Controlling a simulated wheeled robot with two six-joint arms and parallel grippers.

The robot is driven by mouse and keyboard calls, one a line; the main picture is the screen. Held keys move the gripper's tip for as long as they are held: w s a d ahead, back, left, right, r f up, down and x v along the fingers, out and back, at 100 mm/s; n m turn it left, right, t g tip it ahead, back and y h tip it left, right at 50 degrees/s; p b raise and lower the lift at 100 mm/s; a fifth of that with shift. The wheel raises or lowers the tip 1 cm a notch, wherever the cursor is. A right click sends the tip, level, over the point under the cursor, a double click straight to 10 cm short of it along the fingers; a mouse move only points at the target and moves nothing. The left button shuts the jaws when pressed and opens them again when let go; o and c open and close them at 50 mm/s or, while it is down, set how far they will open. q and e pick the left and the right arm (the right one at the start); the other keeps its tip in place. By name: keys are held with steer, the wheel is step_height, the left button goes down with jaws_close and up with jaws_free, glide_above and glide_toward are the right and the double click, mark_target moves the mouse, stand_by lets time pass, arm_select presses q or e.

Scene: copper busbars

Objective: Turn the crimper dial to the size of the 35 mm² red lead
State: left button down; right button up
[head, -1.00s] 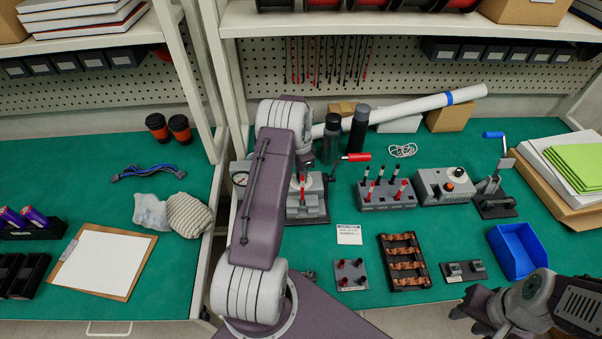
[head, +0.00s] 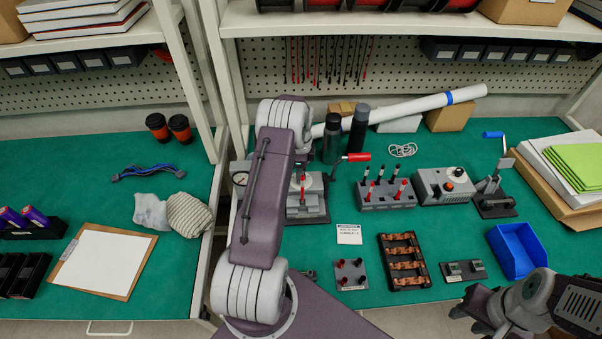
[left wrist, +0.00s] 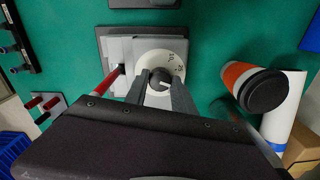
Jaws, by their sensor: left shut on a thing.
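The grey crimper (head: 312,205) stands on the green bench, partly hidden behind my left arm in the head view. In the left wrist view its white dial (left wrist: 179,58), with printed marks, has a dark round knob (left wrist: 160,77) at the centre. My left gripper (left wrist: 161,88) is shut on the knob, with a finger on either side. The dial's numbers are too small to read surely. Red and black leads stand in a grey holder (head: 385,206) right of the crimper; their sizes are not legible. My right gripper (head: 468,312) is at the lower right, away from everything; its opening is unclear.
A red-handled lever (head: 352,158) sticks out at the crimper's right. A grey box with a knob (head: 446,198), a card (head: 349,235), a tray of copper parts (head: 404,283) and a blue bin (head: 515,262) stand to the right. Dark bottles (head: 357,135) stand behind.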

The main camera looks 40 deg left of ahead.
arm_select(q)
steer(key=shift+w, duration=0.1)
steer(key=c, duration=1.1)
jaws_free()
steer(key=shift+o, duration=0.2)
step_height(320, 180, up, 9)
steer(key=shift+b, duration=0.45)
steer(key=shift+r, duration=0.1)
